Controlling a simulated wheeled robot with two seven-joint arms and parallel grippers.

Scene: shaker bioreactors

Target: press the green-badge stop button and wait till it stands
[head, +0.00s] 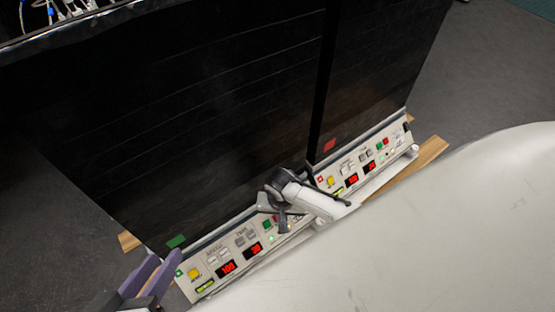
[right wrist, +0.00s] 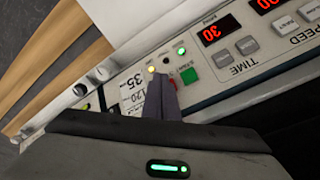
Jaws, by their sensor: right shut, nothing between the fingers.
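The green-badge shaker's panel (head: 210,284) is at lower left in the head view, below a green badge (head: 176,241) on the black housing. Its red displays (head: 227,267) are lit. My right gripper (head: 283,226) is over this panel's right part. In the right wrist view, its shut, empty fingers (right wrist: 160,98) are at the button row, beside the green button (right wrist: 190,76). A sliver of the red stop button (right wrist: 173,78) shows by the fingertips; I cannot tell whether they touch it. My left gripper (head: 155,275) is open and empty left of the panel.
A similar panel with a red badge (head: 330,146) stands to the right. Lit yellow (right wrist: 151,69) and green (right wrist: 181,50) lamps show near my right fingers. The black housings rise behind the panels. Grey floor (head: 485,75) is clear at upper right.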

